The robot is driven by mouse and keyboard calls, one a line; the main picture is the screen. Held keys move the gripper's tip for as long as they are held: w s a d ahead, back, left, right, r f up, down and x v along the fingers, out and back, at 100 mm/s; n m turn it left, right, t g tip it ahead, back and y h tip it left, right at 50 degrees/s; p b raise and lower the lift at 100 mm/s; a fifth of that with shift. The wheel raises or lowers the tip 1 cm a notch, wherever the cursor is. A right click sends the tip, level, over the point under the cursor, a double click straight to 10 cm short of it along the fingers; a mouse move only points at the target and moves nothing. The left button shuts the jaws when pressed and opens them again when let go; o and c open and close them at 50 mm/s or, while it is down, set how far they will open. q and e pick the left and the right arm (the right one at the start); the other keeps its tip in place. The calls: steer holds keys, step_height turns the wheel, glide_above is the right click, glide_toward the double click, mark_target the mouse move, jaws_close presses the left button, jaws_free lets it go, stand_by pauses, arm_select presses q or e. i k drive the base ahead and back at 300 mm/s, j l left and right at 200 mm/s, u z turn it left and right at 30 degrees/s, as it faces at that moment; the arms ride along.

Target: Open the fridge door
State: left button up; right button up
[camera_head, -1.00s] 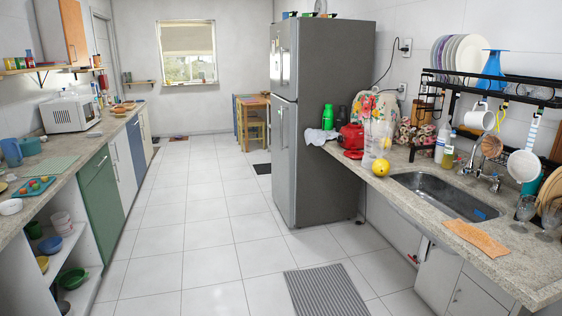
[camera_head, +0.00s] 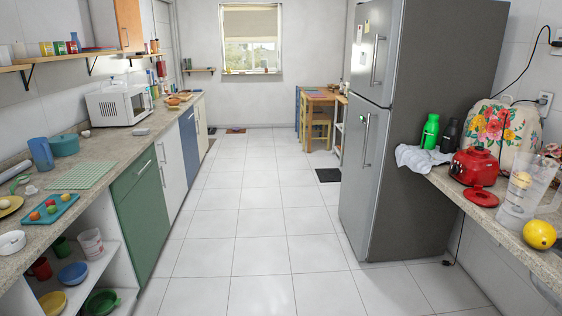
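A tall grey two-door fridge (camera_head: 415,140) stands on the right side of the aisle, ahead of me. Its doors face left toward the aisle and both look shut. The upper door has a vertical handle (camera_head: 378,61), and the lower door has a longer vertical handle (camera_head: 366,140). A small green-lit spot and papers show on the door fronts. Neither of my grippers is in view.
The tiled floor (camera_head: 262,235) between the counters is clear. The left counter (camera_head: 95,165) carries a microwave (camera_head: 119,106) and dishes. A wooden table (camera_head: 321,98) stands beyond the fridge.

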mark_target(368, 124)
steer(key=i, duration=2.4)
